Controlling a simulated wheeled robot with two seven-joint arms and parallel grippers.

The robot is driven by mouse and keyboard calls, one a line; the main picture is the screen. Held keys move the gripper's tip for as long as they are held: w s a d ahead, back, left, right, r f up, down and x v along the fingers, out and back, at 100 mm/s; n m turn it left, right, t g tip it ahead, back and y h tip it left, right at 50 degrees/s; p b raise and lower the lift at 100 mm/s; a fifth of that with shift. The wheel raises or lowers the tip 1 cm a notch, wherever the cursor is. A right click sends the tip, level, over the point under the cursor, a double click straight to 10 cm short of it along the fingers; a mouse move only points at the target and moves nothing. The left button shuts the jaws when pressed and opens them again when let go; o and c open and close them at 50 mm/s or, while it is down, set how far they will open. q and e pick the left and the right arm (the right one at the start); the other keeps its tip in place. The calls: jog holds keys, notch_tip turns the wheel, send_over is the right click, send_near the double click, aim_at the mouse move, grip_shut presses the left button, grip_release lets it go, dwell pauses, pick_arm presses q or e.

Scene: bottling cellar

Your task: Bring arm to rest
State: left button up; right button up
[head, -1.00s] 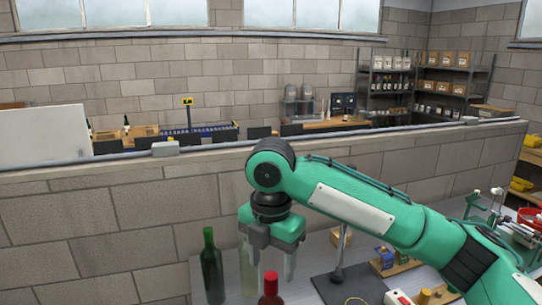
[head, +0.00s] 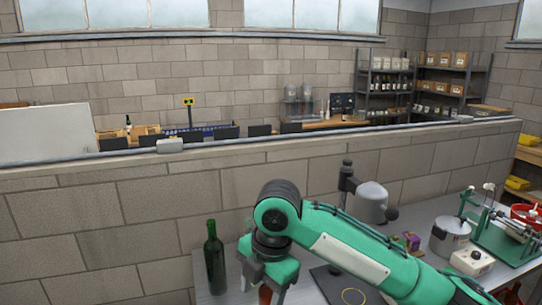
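My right arm comes in from the right, and its gripper (head: 265,284) points down over the table near the bottom edge of the head view. Its fingers look spread apart, with their tips near or past the picture's bottom edge. A dark green bottle (head: 215,262) stands upright to the left of the gripper, apart from it. My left gripper is out of view.
The grey table (head: 228,292) runs along a block wall (head: 120,215). A dark stand with a grey metal head (head: 371,202) rises behind my arm. A silver pot (head: 450,236), a white box (head: 472,262) and a green device (head: 500,236) crowd the right side.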

jog(key=s+d+f+m+t+y, duration=0.1)
jog(key=s+d+f+m+y, duration=0.15)
jog(key=f+m, duration=0.5)
jog(key=s+d+f+m+t+y, duration=0.15)
jog(key=s+f+m, duration=0.3)
jog(key=f, duration=0.55)
jog(key=s+d+f+m+h, duration=0.2)
jog(key=s+d+f+m, duration=0.25)
jog(key=d, duration=0.25)
jog(key=s+d+f+m+t+h, duration=0.1)
jog(key=s+d+f+m+h, duration=0.2)
jog(key=s+d, duration=0.35)
jog(key=s+d+f+m+h, duration=0.1)
jog(key=s+d+f+m, duration=0.35)
jog(key=d+m, duration=0.2)
notch_tip(320, 180, down, 31)
jog(key=s+g, duration=0.1)
jog(key=s+d+f, duration=0.2)
jog(key=s+f, duration=0.7)
jog(key=s+d+f+n+g, duration=0.1)
jog(key=s+d+f, duration=0.1)
jog(key=s+f, duration=0.8)
jog(key=shift+f, duration=0.25)
jog(key=shift+d+g, duration=0.1)
jog(key=shift+g, duration=0.15)
